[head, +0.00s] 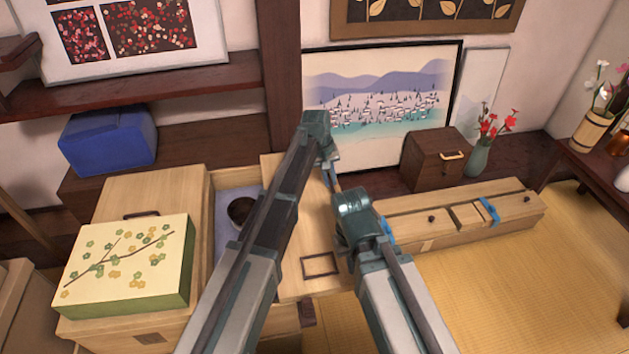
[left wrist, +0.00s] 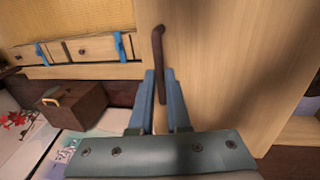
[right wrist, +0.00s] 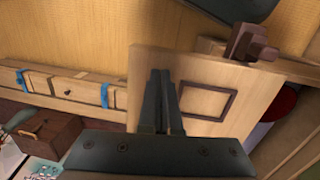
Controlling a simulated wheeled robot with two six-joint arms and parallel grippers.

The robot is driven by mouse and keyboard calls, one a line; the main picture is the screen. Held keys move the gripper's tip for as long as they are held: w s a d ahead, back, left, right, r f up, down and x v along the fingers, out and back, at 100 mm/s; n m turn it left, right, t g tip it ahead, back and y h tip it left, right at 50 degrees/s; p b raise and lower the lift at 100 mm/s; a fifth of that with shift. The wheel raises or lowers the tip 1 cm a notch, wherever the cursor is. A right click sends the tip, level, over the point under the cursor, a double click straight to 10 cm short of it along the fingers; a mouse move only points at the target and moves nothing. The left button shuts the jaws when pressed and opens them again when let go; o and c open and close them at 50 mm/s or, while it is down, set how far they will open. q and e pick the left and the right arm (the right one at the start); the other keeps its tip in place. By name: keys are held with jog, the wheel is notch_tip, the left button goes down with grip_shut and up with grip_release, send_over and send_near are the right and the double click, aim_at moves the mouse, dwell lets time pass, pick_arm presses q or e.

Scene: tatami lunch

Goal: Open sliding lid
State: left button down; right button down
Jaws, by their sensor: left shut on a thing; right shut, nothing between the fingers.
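The pale wooden sliding lid (head: 298,282) has a dark rectangular frame (head: 320,264) on its top. It stands to the right of an open compartment (head: 224,205) in the wooden chest. My left gripper (head: 324,150) is at the lid's far part; the left wrist view shows it shut on a dark brown handle (left wrist: 159,50) on the lid panel (left wrist: 225,60). My right gripper (right wrist: 162,78) is shut and empty above the lid, beside the dark frame (right wrist: 206,101). In the head view, my arms hide part of the lid and compartment.
A dark bowl (head: 241,210) sits in the compartment. A green box with a blossom pattern (head: 125,263) rests on the chest's left part. A long wooden box with blue clips (head: 460,218), a brown case (head: 432,158) and a flower vase (head: 478,158) stand to the right.

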pick_arm(q)
jog(key=shift+w+d, duration=0.1)
jog(key=shift+d, duration=0.35)
jog(key=c, duration=0.9)
grip_release()
jog(key=a+r+p, duration=0.1)
jog(key=r+p, duration=0.8)
jog(key=a+r+p, duration=0.1)
jog(key=r+p, duration=0.3)
jog(key=shift+s+a+r+p, duration=0.3)
jog(key=shift+s+a, duration=0.05)
pick_arm(e)
notch_tip(320, 180, up, 14)
jog(key=shift+f, duration=0.2)
